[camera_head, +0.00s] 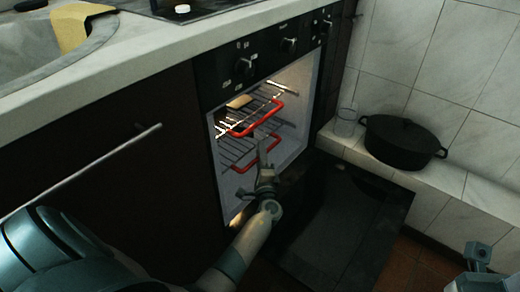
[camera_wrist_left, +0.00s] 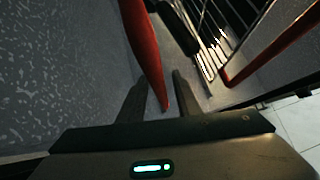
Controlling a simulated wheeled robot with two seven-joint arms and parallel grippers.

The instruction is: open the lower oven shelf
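The oven (camera_head: 212,85) stands open and lit, with its door (camera_head: 340,225) folded down. The lower shelf is a wire rack inside; its red handle (camera_head: 240,168) is under the upper shelf's red handle (camera_head: 275,113). My left gripper (camera_head: 262,150) is at the oven mouth, at the lower handle. In the left wrist view the fingers (camera_wrist_left: 158,95) are apart, and a red bar (camera_wrist_left: 146,45) runs down between them; I cannot tell if they touch it. A second red bar (camera_wrist_left: 270,55) lies to the right. Part of my right arm shows at the bottom right corner.
A black pot (camera_head: 400,145) and a clear glass (camera_head: 346,122) stand on the tiled ledge right of the oven. A cabinet with a bar handle (camera_head: 80,172) is at the left. Something pale (camera_head: 239,101) lies on the upper shelf. The open door's top is bare.

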